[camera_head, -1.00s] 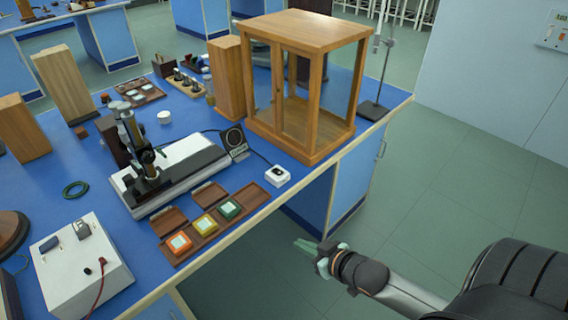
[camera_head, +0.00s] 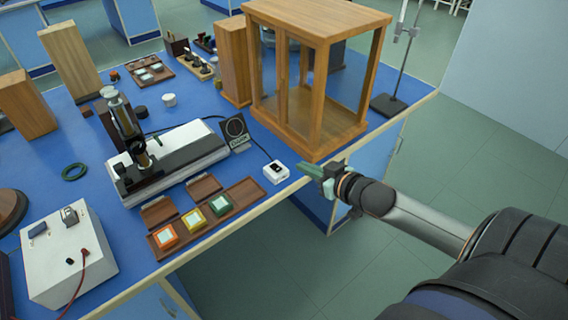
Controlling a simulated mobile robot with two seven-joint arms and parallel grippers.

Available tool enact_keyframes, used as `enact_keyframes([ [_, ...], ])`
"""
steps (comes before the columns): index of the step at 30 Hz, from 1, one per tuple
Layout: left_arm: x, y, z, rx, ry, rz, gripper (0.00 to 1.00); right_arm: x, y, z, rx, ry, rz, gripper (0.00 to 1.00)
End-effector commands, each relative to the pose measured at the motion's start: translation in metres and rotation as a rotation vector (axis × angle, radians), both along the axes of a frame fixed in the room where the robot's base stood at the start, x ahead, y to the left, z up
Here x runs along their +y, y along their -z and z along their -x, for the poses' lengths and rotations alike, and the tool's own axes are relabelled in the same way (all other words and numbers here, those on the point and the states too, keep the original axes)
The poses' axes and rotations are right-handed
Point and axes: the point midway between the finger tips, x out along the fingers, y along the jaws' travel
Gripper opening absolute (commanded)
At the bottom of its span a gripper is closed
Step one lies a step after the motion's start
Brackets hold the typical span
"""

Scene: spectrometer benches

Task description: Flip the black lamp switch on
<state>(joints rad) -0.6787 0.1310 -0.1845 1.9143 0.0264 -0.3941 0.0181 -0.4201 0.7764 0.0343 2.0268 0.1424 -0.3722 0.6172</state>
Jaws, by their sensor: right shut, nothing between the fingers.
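The black lamp switch (camera_head: 277,166) is a small dark rocker on a white box (camera_head: 277,175) near the front edge of the blue bench. A cable runs from the box towards a black lamp-like plate (camera_head: 236,133) behind it. My right gripper (camera_head: 308,170) is shut and empty. It is just right of the white box in the picture, around the bench's front edge, and does not appear to touch the switch. Which way the rocker is tilted is too small to tell. My left gripper is not in view.
A wood and glass cabinet (camera_head: 318,130) stands close behind my right gripper. A spectrometer on a white base (camera_head: 180,155) is left of the switch box. A wooden tray (camera_head: 240,193) with coloured squares lies at the front edge. The floor (camera_head: 440,180) to the right is clear.

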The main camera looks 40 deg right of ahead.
Motion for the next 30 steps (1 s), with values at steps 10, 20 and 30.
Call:
enact_keyframes([
  [10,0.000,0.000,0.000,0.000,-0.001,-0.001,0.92,-0.001,-0.002,-0.001,-0.003,0.000,0.000,0.00],
  [20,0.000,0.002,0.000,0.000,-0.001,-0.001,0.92,0.000,0.005,-0.019,-0.005,0.001,-0.001,0.00],
  [30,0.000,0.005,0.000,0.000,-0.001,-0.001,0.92,0.004,0.022,-0.063,-0.005,0.001,-0.001,0.00],
])
